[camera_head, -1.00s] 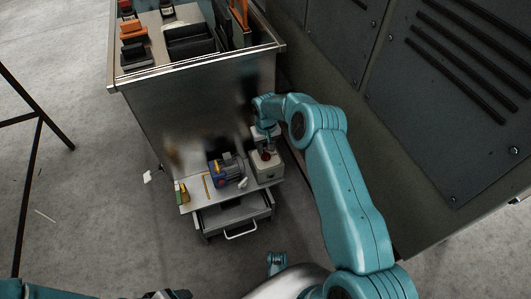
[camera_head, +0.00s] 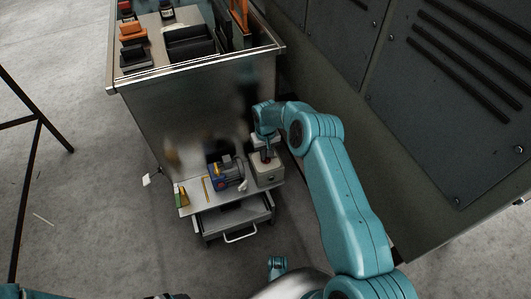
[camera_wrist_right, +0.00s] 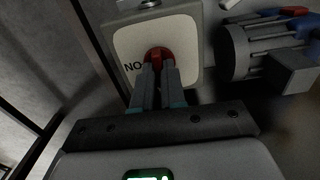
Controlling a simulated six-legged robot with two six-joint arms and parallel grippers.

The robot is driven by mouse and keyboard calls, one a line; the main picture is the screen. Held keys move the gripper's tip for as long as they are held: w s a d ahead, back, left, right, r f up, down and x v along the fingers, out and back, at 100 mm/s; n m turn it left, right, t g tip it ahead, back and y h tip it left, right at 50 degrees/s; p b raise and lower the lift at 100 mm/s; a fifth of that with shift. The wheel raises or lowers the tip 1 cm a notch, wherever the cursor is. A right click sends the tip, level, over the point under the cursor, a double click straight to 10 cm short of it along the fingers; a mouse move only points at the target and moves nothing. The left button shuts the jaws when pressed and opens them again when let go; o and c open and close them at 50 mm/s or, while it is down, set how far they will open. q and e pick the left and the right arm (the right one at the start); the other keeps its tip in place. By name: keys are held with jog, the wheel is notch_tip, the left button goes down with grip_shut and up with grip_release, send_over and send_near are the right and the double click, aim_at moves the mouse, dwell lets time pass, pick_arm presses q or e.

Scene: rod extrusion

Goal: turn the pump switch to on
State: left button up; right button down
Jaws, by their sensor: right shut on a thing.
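The pump switch is a pale grey box (camera_head: 269,175) on the right end of the small cart's top. In the right wrist view its light face plate (camera_wrist_right: 185,30) carries a red knob (camera_wrist_right: 158,54) and dark letters that read "NO" in the picture. My right gripper (camera_head: 267,155) reaches down onto the box, and its fingers hide most of the knob in the head view. In the right wrist view the right gripper (camera_wrist_right: 158,68) has its fingers closed together on the red knob. A dark piece at the head view's bottom edge may be my left gripper (camera_head: 172,296); its jaws cannot be made out.
A blue and grey pump motor (camera_head: 226,174) stands just left of the switch box. The cart (camera_head: 235,212) has an open drawer in front. A steel bench (camera_head: 190,105) stands behind, and a dark cabinet (camera_head: 450,90) rises on the right.

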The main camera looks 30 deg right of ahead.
jog(key=m+b, duration=0.1)
jog(key=m, duration=0.3)
jog(key=shift+d+b, duration=0.1)
jog(key=shift+b, duration=0.3)
jog(key=m+b, duration=0.1)
jog(key=m, duration=0.5)
jog(key=shift+d+m, duration=0.1)
jog(key=shift+m, duration=0.2)
jog(key=m, duration=0.3)
jog(key=shift+s, duration=0.15)
jog(key=shift+m+b, duration=0.35)
jog(key=shift+m, duration=1.85)
jog(key=c, duration=1.2)
grip_release()
jog(key=shift+s, duration=0.1)
